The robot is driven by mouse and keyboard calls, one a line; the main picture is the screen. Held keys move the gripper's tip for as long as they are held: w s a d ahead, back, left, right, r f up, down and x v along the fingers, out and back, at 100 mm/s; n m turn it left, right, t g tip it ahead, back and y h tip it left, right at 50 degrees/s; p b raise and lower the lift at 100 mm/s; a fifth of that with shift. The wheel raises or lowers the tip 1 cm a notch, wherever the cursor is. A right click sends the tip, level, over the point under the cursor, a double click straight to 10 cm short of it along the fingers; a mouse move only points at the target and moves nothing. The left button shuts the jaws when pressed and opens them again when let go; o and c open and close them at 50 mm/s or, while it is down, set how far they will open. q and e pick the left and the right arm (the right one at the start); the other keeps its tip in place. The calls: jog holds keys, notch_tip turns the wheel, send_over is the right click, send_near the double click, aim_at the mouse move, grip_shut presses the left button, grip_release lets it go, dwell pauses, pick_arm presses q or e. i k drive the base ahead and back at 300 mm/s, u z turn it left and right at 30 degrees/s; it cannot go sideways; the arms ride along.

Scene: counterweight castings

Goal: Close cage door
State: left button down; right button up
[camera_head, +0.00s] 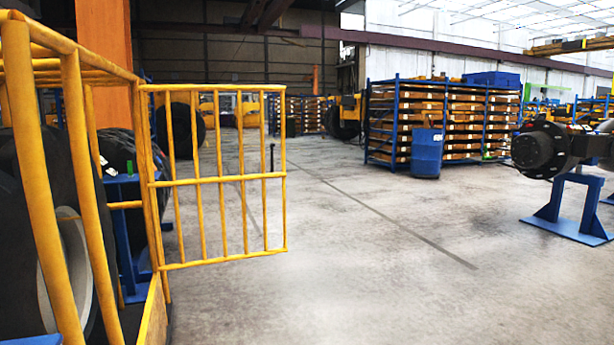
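The yellow barred cage door (219,177) stands swung open to the right of the cage, reaching out over the floor. Its left side meets the corner post of the yellow cage frame (149,190), which fills the left of the view. Inside the cage are large dark round tyre-like parts and a blue stand (130,230). Neither of my grippers shows in the head view.
Bare concrete floor (380,280) lies open in front and to the right of the door. A dark axle part (545,150) rests on a blue stand (567,220) at right. A blue barrel (426,153) and a blue rack (440,83) with stacked boxes stand farther back.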

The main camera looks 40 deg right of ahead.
aim_at(197, 182)
jog(key=z, duration=1.7)
jog(key=i, duration=7.55)
jog(key=u, duration=4.3)
jog(key=i, duration=0.4)
jog(key=u, duration=0.2)
jog(key=k, duration=0.35)
jog(key=z, duration=1.05)
